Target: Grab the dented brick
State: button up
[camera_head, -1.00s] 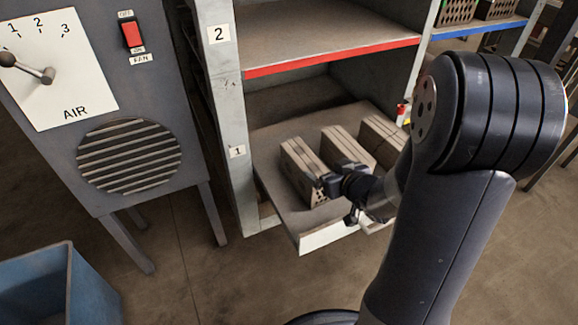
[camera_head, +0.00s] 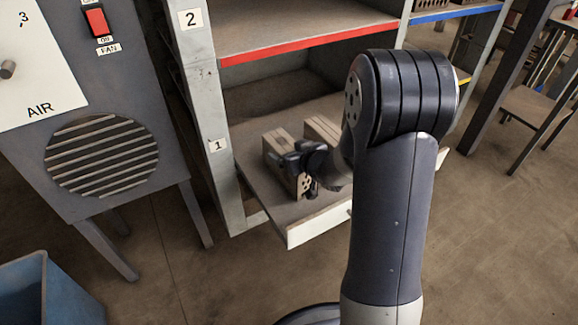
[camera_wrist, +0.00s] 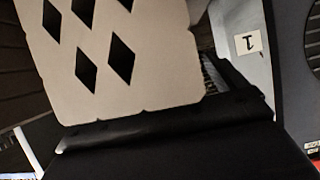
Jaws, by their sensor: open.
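Grey-brown bricks lie on the pulled-out shelf board (camera_head: 262,195). The left brick (camera_head: 277,141) has its near end partly behind my gripper (camera_head: 300,160). A second brick (camera_head: 321,128) lies to its right. My arm covers the area farther right. My gripper is open at the near end of the left brick; whether a finger touches it I cannot tell. In the wrist view a brick end face (camera_wrist: 150,85) with dark diamond holes fills the upper left, very close. Its lower edge in that view has small chips. I cannot tell which brick is dented.
The rack post (camera_head: 205,110) with labels 1 and 2 stands left of the board. A red-edged shelf (camera_head: 300,30) is above. A grey cabinet (camera_head: 100,110) with a vent stands farther left, and a blue bin (camera_head: 25,290) is at lower left. Floor is bare before the board.

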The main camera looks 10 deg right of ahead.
grip_shut()
jog(key=shift+r, duration=0.1)
dwell(1.1)
